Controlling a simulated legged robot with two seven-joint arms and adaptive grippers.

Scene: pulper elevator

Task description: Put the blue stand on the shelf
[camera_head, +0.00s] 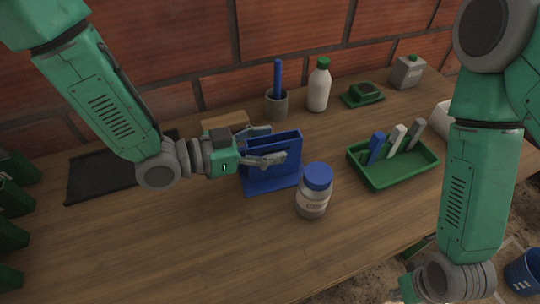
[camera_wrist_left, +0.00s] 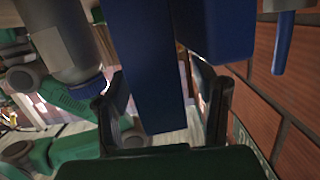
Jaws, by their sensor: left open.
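The blue stand (camera_head: 270,178) stands upright on the wooden table, left of a jar with a blue lid. My left gripper (camera_head: 275,145) comes at it from the left, with one finger on the far side and one on the near side of its upper part. The jaws are open; whether a finger touches the stand I cannot tell. In the left wrist view the blue stand (camera_wrist_left: 150,75) lies between the two dark fingers (camera_wrist_left: 163,110). My right gripper (camera_head: 407,290) is cut off at the bottom edge, its fingers hidden. I cannot make out a shelf.
The jar (camera_head: 313,195) stands close to the stand's right. A green tray (camera_head: 400,178) with upright pieces is further right. A grey cup (camera_head: 277,104), white bottle (camera_head: 319,88) and grey carton (camera_head: 406,72) stand behind, near the brick wall. The table's front left is clear.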

